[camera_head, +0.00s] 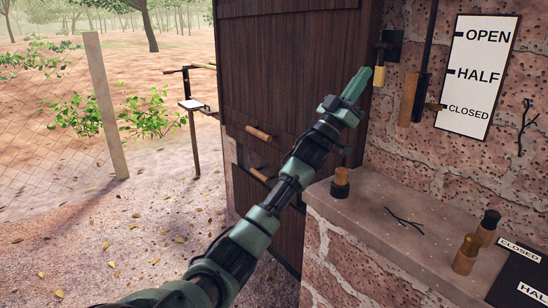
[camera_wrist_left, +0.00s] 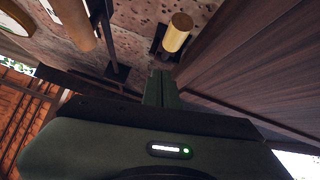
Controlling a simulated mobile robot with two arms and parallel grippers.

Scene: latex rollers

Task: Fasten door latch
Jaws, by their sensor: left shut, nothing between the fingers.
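The dark plank door (camera_head: 290,70) stands in the middle of the head view and on the right of the left wrist view (camera_wrist_left: 250,65). A yellow cylindrical grip (camera_head: 379,76) hangs below a black bracket (camera_head: 391,45) on the stone wall, close to the door's right edge. It also shows in the left wrist view (camera_wrist_left: 177,33), just beyond the fingertips. I cannot tell whether this is the door latch or how it is set. My left gripper (camera_head: 357,82) is shut and empty, just left of the yellow grip, with a small apparent gap. My right gripper is not in view.
A wooden handle (camera_head: 408,98) on a dark rod hangs beside the OPEN/HALF/CLOSED board (camera_head: 477,75). A stone ledge (camera_head: 375,203) below holds a twig and several small knobbed pieces. Wooden bars (camera_head: 258,133) project from the door's left. Open ground lies left.

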